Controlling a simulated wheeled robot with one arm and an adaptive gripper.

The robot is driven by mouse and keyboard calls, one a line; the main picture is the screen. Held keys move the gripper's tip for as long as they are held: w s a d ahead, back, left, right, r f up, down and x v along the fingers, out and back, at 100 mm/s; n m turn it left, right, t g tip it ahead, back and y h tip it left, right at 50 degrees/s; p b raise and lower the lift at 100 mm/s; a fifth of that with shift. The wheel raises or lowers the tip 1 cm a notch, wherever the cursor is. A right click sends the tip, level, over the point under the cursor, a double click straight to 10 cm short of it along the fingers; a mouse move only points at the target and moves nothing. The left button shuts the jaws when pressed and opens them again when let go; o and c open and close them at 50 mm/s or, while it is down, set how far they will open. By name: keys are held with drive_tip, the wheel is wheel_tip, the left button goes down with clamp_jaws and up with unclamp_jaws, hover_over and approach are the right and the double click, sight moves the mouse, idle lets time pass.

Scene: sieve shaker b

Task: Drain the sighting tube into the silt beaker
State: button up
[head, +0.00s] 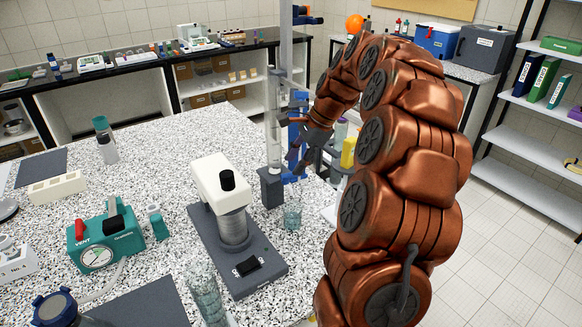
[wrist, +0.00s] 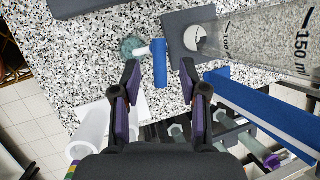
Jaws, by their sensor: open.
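The sighting tube (head: 273,130) is a tall clear cylinder on a dark grey base (head: 271,188) at the table's right edge. In the wrist view the tube (wrist: 262,45) bears a 150 ml mark. A blue tap handle (wrist: 160,63) on a white stem sits low beside the tube; a blue part also shows in the head view (head: 290,178). The silt beaker (head: 292,216) is a small clear glass below the tap, partly visible in the wrist view (wrist: 132,46). My gripper (wrist: 158,82) is open, with the blue handle just ahead of its fingertips. Contact cannot be told.
A sieve shaker (head: 234,225) stands left of the beaker, with a glass cylinder (head: 206,290) in front. A teal vacuum pump (head: 105,240) is further left. A blue upright bar (wrist: 265,110) runs close to my right finger. The speckled table (head: 165,140) is clear behind the shaker.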

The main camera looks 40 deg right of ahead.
sight(289, 174)
drive_tip(key=shift+p+x, duration=0.4)
drive_tip(key=shift+x, duration=1.35)
clamp_jaws()
